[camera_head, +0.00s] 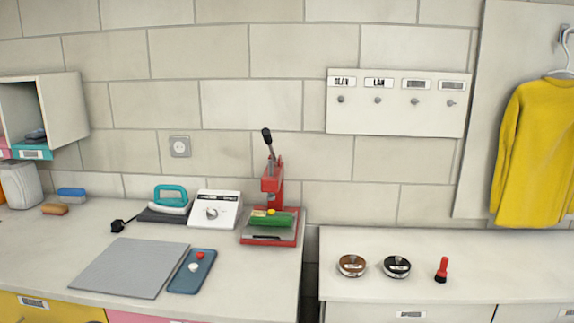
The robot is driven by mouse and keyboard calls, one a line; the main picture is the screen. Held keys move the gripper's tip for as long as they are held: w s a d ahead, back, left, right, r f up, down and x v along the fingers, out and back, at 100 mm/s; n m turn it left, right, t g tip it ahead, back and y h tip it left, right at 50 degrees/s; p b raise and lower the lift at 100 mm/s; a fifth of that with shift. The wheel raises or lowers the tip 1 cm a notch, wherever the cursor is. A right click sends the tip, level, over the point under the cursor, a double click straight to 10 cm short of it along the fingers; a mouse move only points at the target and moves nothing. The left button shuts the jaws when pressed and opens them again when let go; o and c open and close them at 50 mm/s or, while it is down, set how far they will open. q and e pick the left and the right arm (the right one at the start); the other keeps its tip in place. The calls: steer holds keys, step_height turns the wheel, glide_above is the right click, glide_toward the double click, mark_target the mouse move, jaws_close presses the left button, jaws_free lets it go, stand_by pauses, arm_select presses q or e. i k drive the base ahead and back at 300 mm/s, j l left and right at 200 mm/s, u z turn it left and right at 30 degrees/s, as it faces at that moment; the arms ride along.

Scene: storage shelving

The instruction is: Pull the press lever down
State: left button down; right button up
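A red press (272,183) stands near the right end of the left counter, close to the tiled wall. Its lever (267,141) has a black handle and points up, tilted slightly to the left. A green piece (272,221) with yellow bits at its top lies on the red base of the press. Neither of my grippers shows in the head view.
A white box with a dial (216,209) and a teal iron (170,198) stand left of the press. A grey mat (130,267) and a blue tray (192,271) lie in front. A gap separates the right counter (450,245), which holds two round tins (352,265) and a red-handled stamp (442,270).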

mark_target(267, 133)
steer(key=i+l+u, duration=0.35)
steer(key=l, duration=0.25)
steer(key=i+l+u, duration=0.35)
steer(key=l, duration=0.35)
steer(key=i+l+u, duration=0.15)
steer(key=l, duration=0.25)
